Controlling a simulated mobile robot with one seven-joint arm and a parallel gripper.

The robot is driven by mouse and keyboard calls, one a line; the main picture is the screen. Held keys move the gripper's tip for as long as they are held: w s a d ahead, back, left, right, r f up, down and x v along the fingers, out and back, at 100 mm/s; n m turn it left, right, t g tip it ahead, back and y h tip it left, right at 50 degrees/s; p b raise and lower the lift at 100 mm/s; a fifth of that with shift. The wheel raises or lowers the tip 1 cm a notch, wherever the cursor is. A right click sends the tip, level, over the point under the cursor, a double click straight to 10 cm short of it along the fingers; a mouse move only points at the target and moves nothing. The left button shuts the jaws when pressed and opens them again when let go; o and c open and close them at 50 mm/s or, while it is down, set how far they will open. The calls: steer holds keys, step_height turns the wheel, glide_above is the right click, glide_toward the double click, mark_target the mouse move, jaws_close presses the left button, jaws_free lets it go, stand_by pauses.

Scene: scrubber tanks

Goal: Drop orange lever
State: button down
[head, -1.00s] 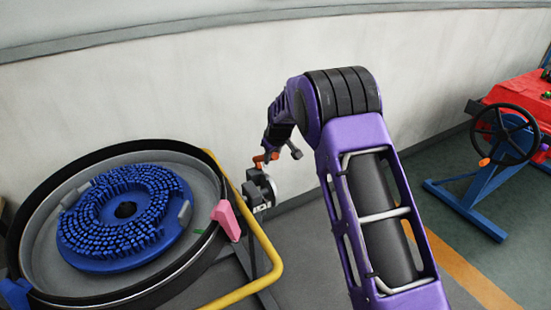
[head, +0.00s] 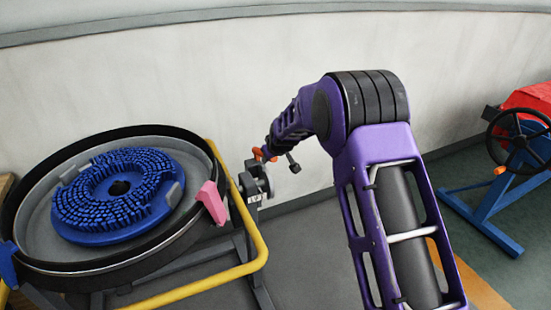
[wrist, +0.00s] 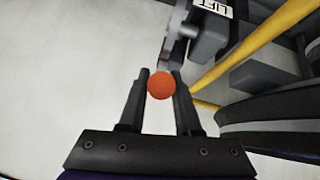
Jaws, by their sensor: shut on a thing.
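The orange lever (head: 259,153) sits on the grey lift mechanism (head: 256,181) at the right side of the round tank. In the wrist view its round orange end (wrist: 161,85) lies between my two dark fingers. My gripper (wrist: 160,84) is shut on this orange end. In the head view my gripper (head: 267,152) is small and meets the lever from above right, so the contact is hard to make out there. A "LIFT" label (wrist: 214,7) shows on the mechanism in the wrist view.
The round tank (head: 28,195) with a blue brush disc (head: 112,197) stands left, with a pink handle (head: 212,202) on its rim. A yellow rail (head: 252,240) runs beside it. The pale wall (head: 150,85) is close behind. A black steering wheel (head: 518,138) stands far right.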

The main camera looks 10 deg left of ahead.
steer(key=shift+s+d+f+t+y+b, duration=0.15)
steer(key=shift+s+d+f+t+y, duration=0.2)
steer(key=shift+f+t, duration=0.5)
steer(key=shift+s+d+f+t+y+b, duration=0.1)
steer(key=shift+s+f+t+y, duration=0.4)
steer(key=shift+f, duration=0.7)
steer(key=shift+s+d+f+t+y+b, duration=0.15)
steer(key=shift+s+d+f+t+y, duration=0.15)
steer(key=shift+f+t, duration=0.6)
steer(key=shift+f, duration=0.2)
steer(key=c, duration=0.6)
jaws_free()
steer(key=shift+r, duration=0.15)
steer(key=p+v, duration=0.1)
steer(key=v, duration=1.6)
steer(key=shift+d+r, duration=0.2)
steer(key=shift+r, duration=0.05)
